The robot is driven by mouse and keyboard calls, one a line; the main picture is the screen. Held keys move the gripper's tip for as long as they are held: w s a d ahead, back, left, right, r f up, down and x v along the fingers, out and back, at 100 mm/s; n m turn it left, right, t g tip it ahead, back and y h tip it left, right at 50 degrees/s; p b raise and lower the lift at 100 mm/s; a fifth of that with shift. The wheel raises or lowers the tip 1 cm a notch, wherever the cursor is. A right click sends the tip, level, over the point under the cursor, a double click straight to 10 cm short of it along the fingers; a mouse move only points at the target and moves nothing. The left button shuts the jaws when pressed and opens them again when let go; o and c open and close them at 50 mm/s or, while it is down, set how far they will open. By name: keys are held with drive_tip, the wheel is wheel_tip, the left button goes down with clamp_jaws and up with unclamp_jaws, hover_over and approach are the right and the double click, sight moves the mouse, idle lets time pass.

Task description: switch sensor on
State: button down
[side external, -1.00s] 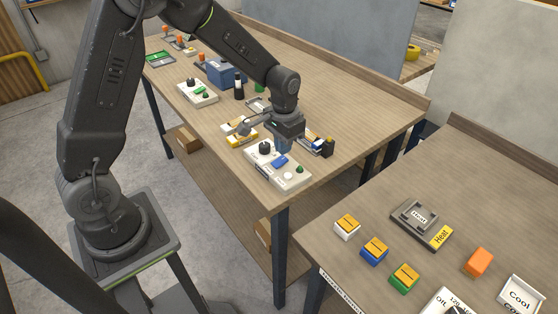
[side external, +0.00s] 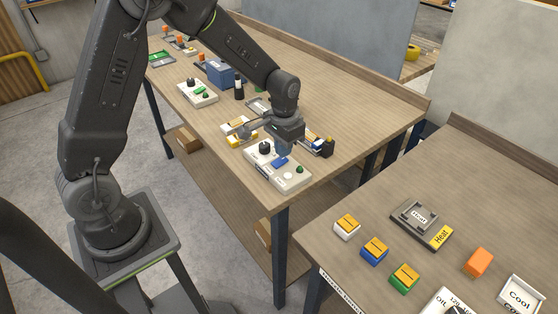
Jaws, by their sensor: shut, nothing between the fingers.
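A white control box (side external: 291,184) sits near the front corner of the far table. On top it has a black knob (side external: 265,148), a blue switch (side external: 280,162), a white round button (side external: 287,176) and a green button (side external: 299,169). No lettering on it is readable, so I cannot tell which part is the sensor's switch. My gripper (side external: 284,151) points down just above the box, by the blue switch. Its fingers are shut and empty. Whether the fingertips touch the switch cannot be told from this side.
Behind my gripper lie yellow-and-white blocks (side external: 238,139) and a small dark bottle (side external: 328,147). A second white control box (side external: 197,93) and a blue box (side external: 222,73) stand farther back. The near table holds coloured blocks (side external: 404,277) and a Heat tray (side external: 420,217).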

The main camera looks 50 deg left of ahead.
drive_tip(key=shift+f, duration=0.85)
idle(0.3)
drive_tip(key=shift+r, duration=3.6)
drive_tip(key=shift+r, duration=0.1)
drive_tip(key=s+d+r+t, duration=0.2)
drive_tip(key=s+r, duration=0.5)
drive_tip(key=s, duration=0.3)
drive_tip(key=s+d+r+t, duration=0.2)
drive_tip(key=s+r, duration=0.5)
drive_tip(key=s, duration=0.4)
drive_tip(key=shift+t, duration=0.8)
drive_tip(key=shift+w+a+r, duration=0.1)
